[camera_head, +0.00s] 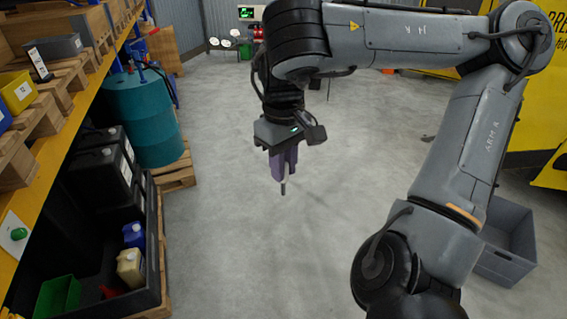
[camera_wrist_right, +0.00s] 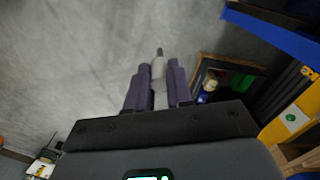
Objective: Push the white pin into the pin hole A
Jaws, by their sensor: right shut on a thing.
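My right gripper (camera_head: 284,172) hangs in the middle of the head view, pointing down above the grey floor. Its purple fingers are shut on the white pin (camera_head: 283,188), whose narrow dark-grey tip sticks out below them. In the right wrist view the fingers (camera_wrist_right: 158,68) grip the pale pin (camera_wrist_right: 158,76) between them, with its tip pointing away from the palm. The upper part of the pin is hidden by the fingers in the head view. I cannot make out pin hole A in either view. My left gripper is not in view.
An orange shelf with wooden pallets (camera_head: 55,90) runs along the left. A teal drum (camera_head: 145,118) and a black spill tray (camera_head: 150,285) with jugs stand there. A grey crate (camera_head: 508,268) is at right. The floor (camera_head: 250,240) under the gripper is clear.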

